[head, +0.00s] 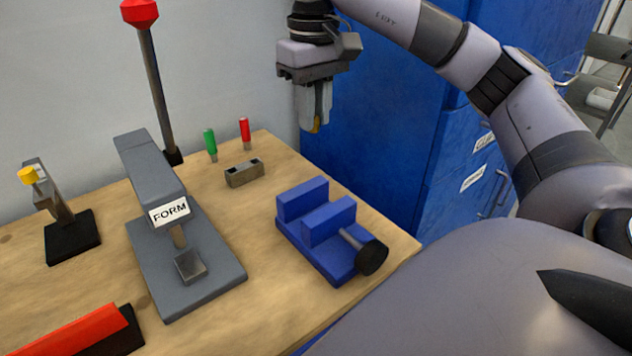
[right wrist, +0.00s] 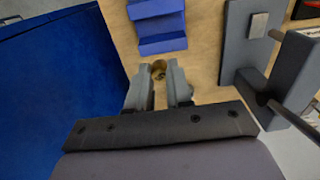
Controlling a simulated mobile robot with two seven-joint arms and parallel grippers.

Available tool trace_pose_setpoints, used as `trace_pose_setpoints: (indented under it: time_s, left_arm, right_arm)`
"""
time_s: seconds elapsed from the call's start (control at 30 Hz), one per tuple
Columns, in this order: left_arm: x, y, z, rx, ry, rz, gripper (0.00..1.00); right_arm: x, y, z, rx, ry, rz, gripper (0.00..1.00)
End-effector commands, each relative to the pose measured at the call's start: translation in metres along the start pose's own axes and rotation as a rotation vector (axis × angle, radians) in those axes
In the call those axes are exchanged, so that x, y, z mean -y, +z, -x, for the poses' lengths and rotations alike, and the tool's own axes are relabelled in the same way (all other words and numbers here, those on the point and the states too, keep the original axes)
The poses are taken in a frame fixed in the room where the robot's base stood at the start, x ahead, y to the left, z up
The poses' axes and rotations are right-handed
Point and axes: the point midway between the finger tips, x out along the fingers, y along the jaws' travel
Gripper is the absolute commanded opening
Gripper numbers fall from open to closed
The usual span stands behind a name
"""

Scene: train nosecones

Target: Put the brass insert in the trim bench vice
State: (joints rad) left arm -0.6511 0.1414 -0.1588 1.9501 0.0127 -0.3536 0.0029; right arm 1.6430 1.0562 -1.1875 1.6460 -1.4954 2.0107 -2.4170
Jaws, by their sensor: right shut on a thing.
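The blue trim bench vice (head: 322,228) stands near the right edge of the wooden bench, with two upright jaws, a gap between them and a dark round handle knob. My right gripper (head: 314,122) is above the bench's back right edge, behind and higher than the vice, fingers pointing down. It is shut on the small brass insert (head: 316,126), whose tip shows below the fingers. In the right wrist view the insert (right wrist: 159,68) sits between the fingertips, apart from the vice (right wrist: 157,24). My left gripper is not in view.
A grey press marked FORM (head: 165,215) stands left of the vice. A small metal block with holes (head: 244,173), a green-handled tool (head: 210,143) and a red-handled tool (head: 245,131) are at the back. Blue cabinets (head: 400,120) stand right of the bench.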

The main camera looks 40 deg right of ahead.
Motion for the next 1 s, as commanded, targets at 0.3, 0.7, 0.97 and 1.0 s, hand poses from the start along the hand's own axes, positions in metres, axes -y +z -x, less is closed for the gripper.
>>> trace_pose_setpoints:
  time_s: [0.3, 0.7, 0.97, 1.0]
  left_arm:
    - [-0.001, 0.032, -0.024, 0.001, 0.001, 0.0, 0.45]
    - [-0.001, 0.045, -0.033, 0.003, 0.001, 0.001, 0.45]
    - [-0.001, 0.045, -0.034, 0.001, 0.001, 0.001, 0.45]
    - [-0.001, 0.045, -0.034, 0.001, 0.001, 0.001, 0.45]
  right_arm:
    - [0.0, 0.001, -0.074, 0.006, 0.001, 0.001, 0.0]
    - [0.0, 0.001, -0.141, 0.002, 0.002, 0.001, 0.0]
    - [0.0, 0.001, -0.17, 0.005, 0.003, 0.001, 0.0]
    - [0.0, 0.001, -0.176, 0.005, 0.002, 0.0, 0.0]
